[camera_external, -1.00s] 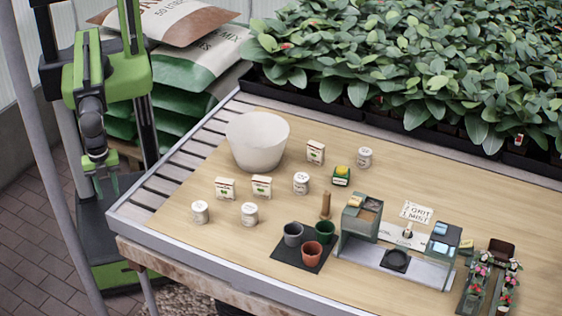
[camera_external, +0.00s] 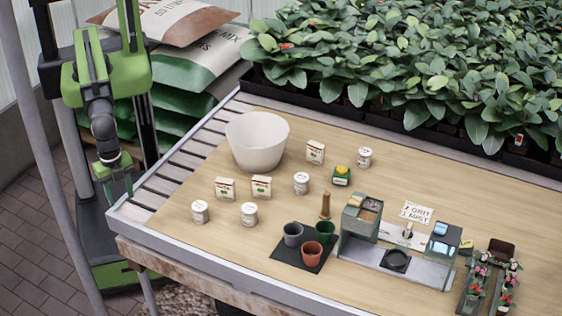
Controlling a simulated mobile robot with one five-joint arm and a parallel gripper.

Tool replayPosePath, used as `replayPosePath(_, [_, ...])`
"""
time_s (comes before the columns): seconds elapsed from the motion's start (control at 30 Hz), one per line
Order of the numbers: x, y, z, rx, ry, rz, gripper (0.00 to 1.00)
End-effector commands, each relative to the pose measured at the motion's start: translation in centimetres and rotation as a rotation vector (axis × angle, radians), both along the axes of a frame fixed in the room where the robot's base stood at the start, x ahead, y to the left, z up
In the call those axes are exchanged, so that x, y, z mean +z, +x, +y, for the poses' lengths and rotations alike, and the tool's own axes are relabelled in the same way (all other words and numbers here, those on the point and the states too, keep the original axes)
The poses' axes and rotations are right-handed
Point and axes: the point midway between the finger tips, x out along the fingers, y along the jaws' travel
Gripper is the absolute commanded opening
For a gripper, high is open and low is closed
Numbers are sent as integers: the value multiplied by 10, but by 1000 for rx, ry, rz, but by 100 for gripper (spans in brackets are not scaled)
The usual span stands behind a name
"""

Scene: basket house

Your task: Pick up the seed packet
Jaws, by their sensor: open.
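Three small white packets with red tops and green marks look like seed packets. One (camera_external: 225,188) stands on the wooden tabletop at the left, a second (camera_external: 262,187) stands just to its right, and a third (camera_external: 315,152) stands farther back, right of the white basin. I cannot tell which one the task means. My gripper (camera_external: 117,186) is open and empty, hanging beyond the table's left edge, well apart from all the packets. Its fingers are small and partly merge with my dark base behind.
A white basin (camera_external: 257,142) stands behind the left packets. White tins (camera_external: 249,214) stand around them. A dark mat (camera_external: 287,251) with pots, a grey-green station (camera_external: 362,218) and plant trays (camera_external: 486,280) lie to the right. The table's raised metal edge (camera_external: 160,233) lies between my gripper and the packets.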

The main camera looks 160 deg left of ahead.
Motion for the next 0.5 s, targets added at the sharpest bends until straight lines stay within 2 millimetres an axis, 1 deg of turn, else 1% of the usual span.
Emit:
replayPosePath(0.03, [16, 16, 31, 83, 0, 0, 49])
replayPosePath(0.07, [21, 20, 49, 131, 0, 0, 49])
replayPosePath(0.1, [27, 24, 75, 194, 0, 0, 49])
replayPosePath(0.17, [38, 28, 118, 289, 0, -1, 49])
replayPosePath(0.2, [45, 28, 148, 351, 0, -1, 49])
replayPosePath(0.23, [51, 26, 172, 395, 0, -1, 49])
replayPosePath(0.27, [56, 22, 196, 438, 0, -1, 49])
replayPosePath(0.3, [63, 16, 226, 487, 0, -1, 49])
replayPosePath(0.37, [72, 2, 266, 551, -1, 0, 49])
replayPosePath(0.4, [76, -9, 286, 586, -1, 0, 49])
replayPosePath(0.5, [80, -30, 316, 642, -1, 0, 49])
